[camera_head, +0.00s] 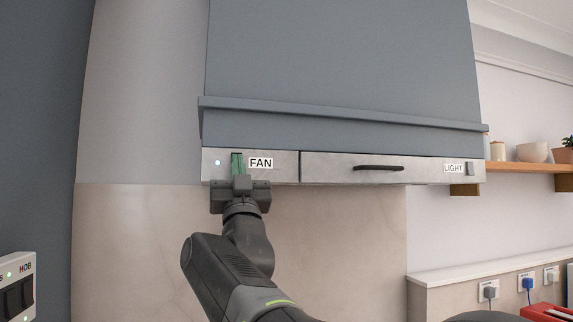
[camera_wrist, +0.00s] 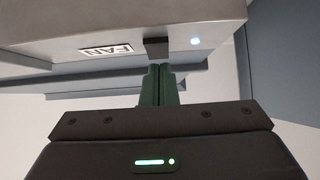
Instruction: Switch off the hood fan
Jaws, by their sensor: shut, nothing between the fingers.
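The grey range hood has a metal control strip (camera_head: 225,176) along its lower front. The FAN label (camera_head: 261,162) sits at its left end, and an indicator light (camera_head: 217,162) glows bluish white beside it. The dark fan switch (camera_wrist: 157,48) shows in the wrist view between the label (camera_wrist: 110,50) and the lit indicator (camera_wrist: 195,41). My gripper (camera_head: 237,163) is shut and empty, its green fingers in front of the switch and hiding it in the head view. In the wrist view the fingertips (camera_wrist: 160,70) are right at the switch; whether they touch it I cannot tell.
A drawer-like panel with a dark handle (camera_head: 378,168) fills the strip's middle. A LIGHT label (camera_head: 453,168) and a grey switch (camera_head: 470,168) are at its right end. HOB switches (camera_head: 18,290) are lower left.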

